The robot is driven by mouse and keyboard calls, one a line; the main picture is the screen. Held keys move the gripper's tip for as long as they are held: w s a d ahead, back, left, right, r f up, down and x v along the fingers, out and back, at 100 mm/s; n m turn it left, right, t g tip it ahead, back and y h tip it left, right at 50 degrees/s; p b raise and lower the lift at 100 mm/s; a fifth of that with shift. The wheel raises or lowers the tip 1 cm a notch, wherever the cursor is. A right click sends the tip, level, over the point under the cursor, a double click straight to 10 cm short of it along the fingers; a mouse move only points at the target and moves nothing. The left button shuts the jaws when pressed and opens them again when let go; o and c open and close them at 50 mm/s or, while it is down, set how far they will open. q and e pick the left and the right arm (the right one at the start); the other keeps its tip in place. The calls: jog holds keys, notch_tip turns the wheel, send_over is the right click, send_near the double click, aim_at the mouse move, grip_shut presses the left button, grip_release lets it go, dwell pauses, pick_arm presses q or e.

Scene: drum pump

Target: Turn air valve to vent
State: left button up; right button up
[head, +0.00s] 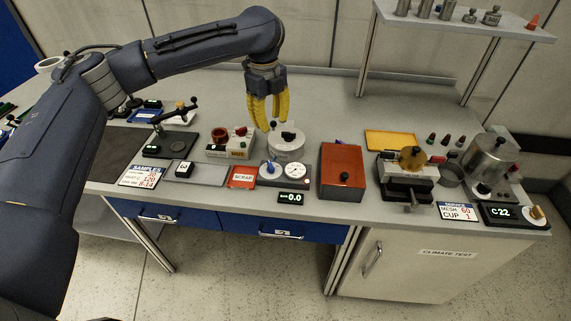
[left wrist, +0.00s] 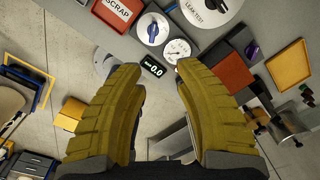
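The air valve is a dark blue knob on a round white dial (head: 268,169), beside a round white pressure gauge (head: 296,170). In the left wrist view, the valve dial (left wrist: 152,29) and gauge (left wrist: 177,49) lie beyond my fingertips. The dial's markings are too small to read. A black display (head: 291,197) in front of them reads about 0.0. My left gripper (head: 270,124) hangs above the bench, over the white leak test pot (head: 287,147) in the head view. Its yellow fingers (left wrist: 162,66) are apart and empty, not touching the valve. My right gripper is not in view.
A red scrap plate (head: 242,177) lies left of the valve. A red-topped box (head: 342,167) stands right of the gauge. A switch box (head: 230,145) and a small black stand (head: 170,143) are further left. A raised shelf (head: 470,27) stands at the back right.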

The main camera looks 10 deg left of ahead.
aim_at(270, 164)
pick_arm(q)
jog(key=f+m, duration=0.1)
jog(key=f, duration=0.4)
jog(key=f+m, duration=0.1)
jog(key=f, duration=0.5)
jog(key=f+m, duration=0.1)
jog(key=f, duration=0.5)
jog(key=shift+s+a+f+m+y, duration=0.1)
jog(key=shift+a+f+m+y, duration=0.2)
jog(key=shift+a+m, duration=0.1)
jog(key=shift+c, duration=0.2)
grip_shut()
